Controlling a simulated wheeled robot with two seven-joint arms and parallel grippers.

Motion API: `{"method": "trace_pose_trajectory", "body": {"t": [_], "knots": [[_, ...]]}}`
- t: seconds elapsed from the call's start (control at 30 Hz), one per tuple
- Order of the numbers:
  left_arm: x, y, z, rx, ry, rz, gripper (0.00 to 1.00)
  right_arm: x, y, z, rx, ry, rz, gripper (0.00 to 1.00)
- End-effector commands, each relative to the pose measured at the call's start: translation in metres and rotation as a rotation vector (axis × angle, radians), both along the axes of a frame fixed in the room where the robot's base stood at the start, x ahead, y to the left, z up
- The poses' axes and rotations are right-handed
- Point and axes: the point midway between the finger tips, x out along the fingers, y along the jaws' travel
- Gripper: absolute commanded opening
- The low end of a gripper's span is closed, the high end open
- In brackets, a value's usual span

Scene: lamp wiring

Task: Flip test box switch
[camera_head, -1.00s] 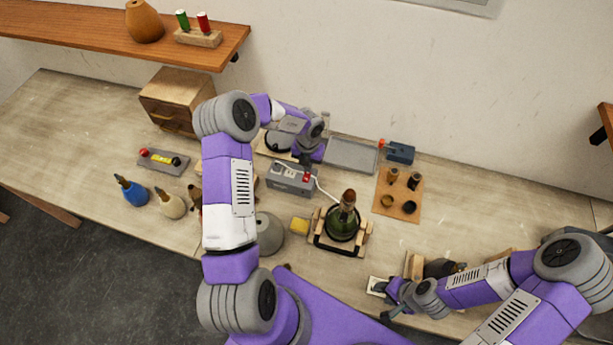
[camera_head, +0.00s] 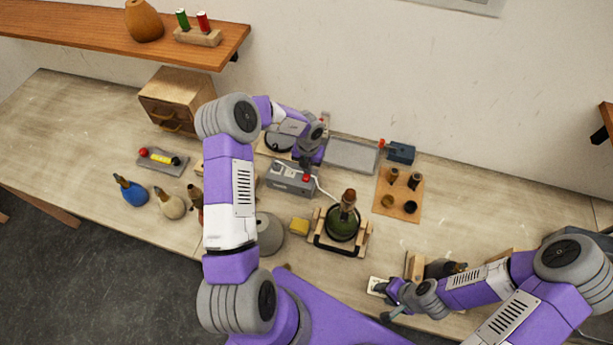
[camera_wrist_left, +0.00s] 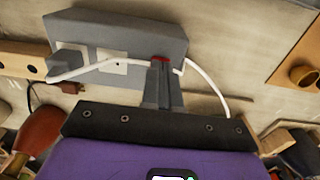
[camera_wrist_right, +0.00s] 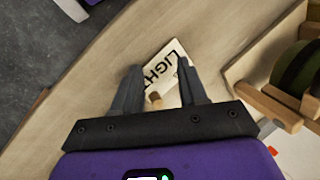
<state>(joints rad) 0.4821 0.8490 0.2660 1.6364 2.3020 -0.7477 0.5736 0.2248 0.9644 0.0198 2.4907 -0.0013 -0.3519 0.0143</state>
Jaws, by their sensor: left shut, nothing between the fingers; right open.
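The test box (camera_head: 287,182) is a grey box on the bench below my left gripper. Its red switch (camera_head: 306,178) shows at the right end of its top. In the left wrist view the box (camera_wrist_left: 120,32) has pale sockets, with a plug and white cord at its left. My left gripper (camera_wrist_left: 160,62) is shut and empty, its tips overlapping the red switch (camera_wrist_left: 159,58); contact cannot be told. My right gripper (camera_wrist_right: 157,75) is open near the bench's front edge, above a white card marked LIGHT (camera_wrist_right: 168,60). A small wooden peg shows between its fingers.
A green lamp base (camera_head: 343,222) sits in a wooden cradle right of the box, the white cord running towards it. A grey tray (camera_head: 350,155) and a peg board (camera_head: 398,196) stand at right.

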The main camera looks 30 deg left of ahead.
Motion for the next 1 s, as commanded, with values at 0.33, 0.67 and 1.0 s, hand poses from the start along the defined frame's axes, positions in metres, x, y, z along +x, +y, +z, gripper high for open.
{"method": "trace_pose_trajectory", "body": {"t": [0.33, 0.67, 1.0], "knots": [[-0.001, 0.000, -0.006, 0.000, 0.002, 0.000, 0.00, 0.000, 0.000, -0.002, 0.000, 0.000, 0.000, 0.42], [-0.001, 0.000, 0.002, -0.001, 0.003, 0.001, 0.00, 0.000, 0.000, 0.008, 0.000, 0.000, 0.000, 0.42], [0.000, 0.000, 0.027, 0.000, 0.000, 0.000, 0.00, 0.000, 0.000, 0.025, 0.000, 0.000, 0.000, 0.42]]}}
